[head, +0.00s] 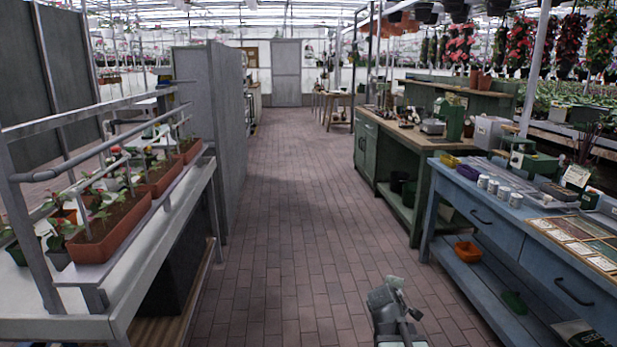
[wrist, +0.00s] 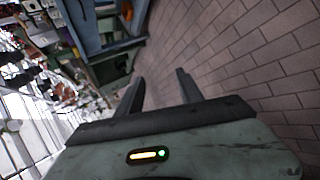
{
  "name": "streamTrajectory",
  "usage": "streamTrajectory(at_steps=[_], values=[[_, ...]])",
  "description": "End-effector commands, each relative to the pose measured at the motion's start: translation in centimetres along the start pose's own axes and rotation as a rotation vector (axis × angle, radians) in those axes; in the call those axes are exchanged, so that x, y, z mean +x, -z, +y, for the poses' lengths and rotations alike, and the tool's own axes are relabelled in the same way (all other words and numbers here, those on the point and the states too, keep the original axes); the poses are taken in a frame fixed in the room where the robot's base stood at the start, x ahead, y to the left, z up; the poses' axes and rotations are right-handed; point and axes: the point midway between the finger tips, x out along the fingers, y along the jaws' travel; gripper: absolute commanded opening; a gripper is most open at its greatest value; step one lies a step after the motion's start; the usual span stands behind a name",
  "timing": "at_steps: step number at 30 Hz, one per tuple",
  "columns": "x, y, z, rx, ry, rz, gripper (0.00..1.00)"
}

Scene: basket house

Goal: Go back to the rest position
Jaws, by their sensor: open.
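My gripper (wrist: 160,92) shows in the wrist view with its two dark fingers apart and nothing between them. Beyond the fingers lies brick floor. In the head view my gripper and the end of my arm (head: 392,306) show low, right of the middle, over the brick floor. It is apart from the blue table and touches nothing that I can see.
A brick aisle (head: 292,190) runs clear to a grey door (head: 286,73). A metal bench with planters (head: 125,225) stands at left, beside a grey partition (head: 212,120). A blue table (head: 500,240) and a green workbench (head: 400,160) line the right side.

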Motion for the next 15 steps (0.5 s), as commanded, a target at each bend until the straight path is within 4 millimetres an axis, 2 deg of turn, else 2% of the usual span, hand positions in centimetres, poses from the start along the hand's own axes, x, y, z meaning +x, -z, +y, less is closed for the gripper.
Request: streamTrajectory(at_steps=[1,3,6,9,13,14,15], values=[[-1.1,1.6,-3.2,0.11,0.106,0.004,0.43],[-2.6,2.8,-7.5,0.277,0.267,-0.023,0.43],[-5.0,2.9,-12.8,0.503,0.484,-0.11,0.43],[-7.9,2.9,-16.9,0.689,0.674,-0.224,0.43],[-12.1,2.6,-20.9,0.892,0.867,-0.432,0.43],[-12.7,2.3,-21.3,0.932,0.878,-0.488,0.43],[-13.2,2.0,-20.5,0.979,0.868,-0.518,0.43]])
